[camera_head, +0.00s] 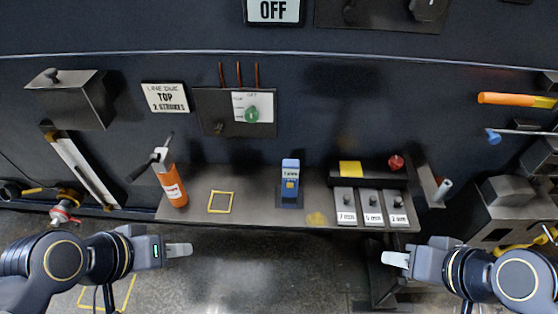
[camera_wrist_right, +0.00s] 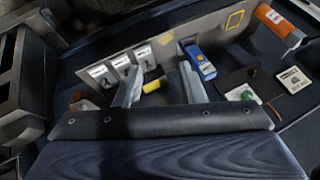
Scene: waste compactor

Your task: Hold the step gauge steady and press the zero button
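A blue handheld device with a small pale display and a yellow patch, which looks like the step gauge (camera_head: 290,178), stands on a dark base on the grey shelf. It also shows in the right wrist view (camera_wrist_right: 200,65), beyond the fingers. I cannot make out which part of it is the zero button. My left gripper (camera_head: 178,250) is in front of the shelf, left of the gauge and apart from it; its fingers overlap in the picture. My right gripper (camera_head: 396,259) is in front of the shelf, to the right. In the wrist view its fingers (camera_wrist_right: 160,88) are apart and empty.
Three labelled slots (camera_head: 371,206) and a red knob (camera_head: 396,162) sit right of the gauge. An orange cylinder (camera_head: 171,184) stands on the shelf's left end, beside a yellow square outline (camera_head: 220,202). The space between my grippers is free.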

